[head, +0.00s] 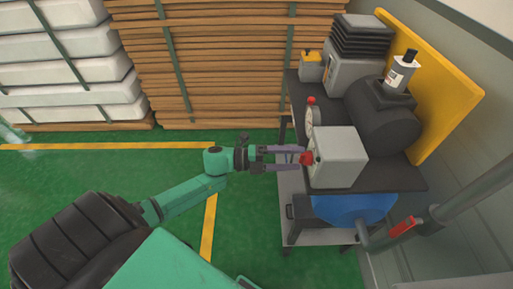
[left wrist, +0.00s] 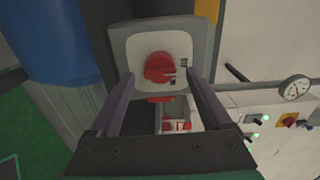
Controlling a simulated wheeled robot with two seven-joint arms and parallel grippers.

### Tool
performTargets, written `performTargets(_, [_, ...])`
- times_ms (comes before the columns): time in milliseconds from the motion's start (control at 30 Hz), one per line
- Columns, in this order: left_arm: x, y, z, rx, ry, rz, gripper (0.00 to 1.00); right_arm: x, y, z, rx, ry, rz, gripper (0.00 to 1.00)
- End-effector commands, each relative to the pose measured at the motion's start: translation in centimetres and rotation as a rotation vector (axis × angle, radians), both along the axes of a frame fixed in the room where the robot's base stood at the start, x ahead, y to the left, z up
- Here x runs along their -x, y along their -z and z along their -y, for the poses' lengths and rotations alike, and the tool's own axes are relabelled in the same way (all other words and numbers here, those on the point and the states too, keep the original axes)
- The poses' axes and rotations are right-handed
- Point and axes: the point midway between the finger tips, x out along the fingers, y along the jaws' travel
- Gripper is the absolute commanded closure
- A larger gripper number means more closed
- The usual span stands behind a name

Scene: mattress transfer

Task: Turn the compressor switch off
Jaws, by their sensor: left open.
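The compressor's switch is a red rotary knob (head: 306,158) on the face of a light grey box (head: 342,160) in the head view. In the left wrist view the red knob (left wrist: 159,67) sits on the pale rounded plate (left wrist: 130,45), straight ahead of the fingers. My left gripper (head: 298,158) reaches in from the left, open, with its two purple fingers at the knob, one on each side. In the left wrist view my left gripper (left wrist: 160,85) shows the knob between its fingers; I cannot tell whether they touch it. My right gripper is not in view.
A blue tank (head: 355,207) is below. A pipe with a red handle (head: 402,227) runs at right. Stacked wood (head: 230,70) stands behind; green floor (head: 120,165) is open at left.

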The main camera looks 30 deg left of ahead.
Motion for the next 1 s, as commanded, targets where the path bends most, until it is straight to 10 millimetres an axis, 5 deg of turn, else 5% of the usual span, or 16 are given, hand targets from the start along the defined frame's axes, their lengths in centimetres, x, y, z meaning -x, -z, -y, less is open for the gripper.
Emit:
performTargets(433, [6.1,0.3,-9.6,-0.002,0.000,-0.004,0.18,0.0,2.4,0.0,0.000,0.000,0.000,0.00])
performTargets(1000, [6.8,0.0,-10.7,-0.001,0.000,-0.001,0.18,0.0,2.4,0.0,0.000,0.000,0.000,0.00])
